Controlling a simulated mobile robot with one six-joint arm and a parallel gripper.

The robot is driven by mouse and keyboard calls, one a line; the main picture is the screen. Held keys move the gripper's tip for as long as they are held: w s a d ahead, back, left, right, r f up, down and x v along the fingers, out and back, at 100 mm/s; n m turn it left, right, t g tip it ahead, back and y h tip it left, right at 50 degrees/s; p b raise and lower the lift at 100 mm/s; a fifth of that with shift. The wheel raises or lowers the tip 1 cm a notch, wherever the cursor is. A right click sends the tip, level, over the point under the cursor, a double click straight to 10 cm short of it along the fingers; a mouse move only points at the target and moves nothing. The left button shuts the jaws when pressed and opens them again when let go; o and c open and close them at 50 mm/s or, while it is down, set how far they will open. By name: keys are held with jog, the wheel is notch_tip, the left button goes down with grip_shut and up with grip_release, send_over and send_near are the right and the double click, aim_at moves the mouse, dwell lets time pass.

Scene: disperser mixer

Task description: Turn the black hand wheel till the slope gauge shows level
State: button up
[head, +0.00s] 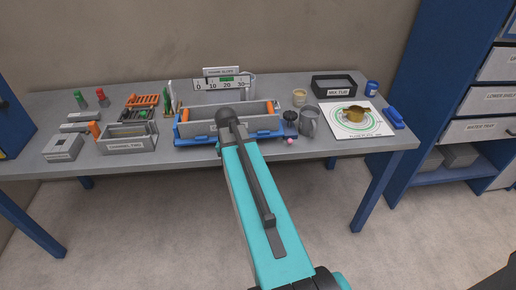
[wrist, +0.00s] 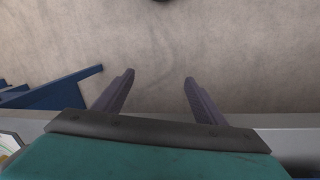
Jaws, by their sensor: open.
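The black hand wheel (head: 290,116) is at the right end of the grey channel (head: 200,130) on its blue frame, beside a grey mug. The slope gauge (head: 222,83) stands behind the channel, with a 0 to 30 scale and a green band near 20. I cannot make out its pointer. My arm reaches up to the front of the channel and hides part of it; the fingers do not show clearly in the head view. In the wrist view my gripper (wrist: 158,78) is open and empty, fingers apart over a plain surface. The hand wheel is not visible there.
The grey mug (head: 309,121) and a beige cup (head: 299,97) stand close to the wheel. A black tray (head: 334,86) and a white mat (head: 340,127) with a gold bowl are further right. Several small parts and a grey box (head: 128,143) crowd the left.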

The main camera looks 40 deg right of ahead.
jog(key=s+a+f+n+g+b, duration=0.15)
jog(key=s+a+f, duration=0.25)
jog(key=a+f, duration=0.6)
jog(key=s+a+f+n+g+b, duration=0.1)
jog(key=s+a+f+n, duration=0.25)
jog(key=a+f, duration=0.6)
jog(key=s+a+f+n+b, duration=0.1)
jog(key=s+a+f, duration=0.3)
jog(key=s+f, duration=0.4)
jog(key=s+a+f+n+g+y+b, duration=0.1)
jog(key=s+a+f+n, duration=0.3)
jog(key=s+f, duration=0.4)
jog(key=shift+a+f, duration=0.45)
jog(key=shift+f, duration=0.4)
jog(key=shift+g, duration=0.25)
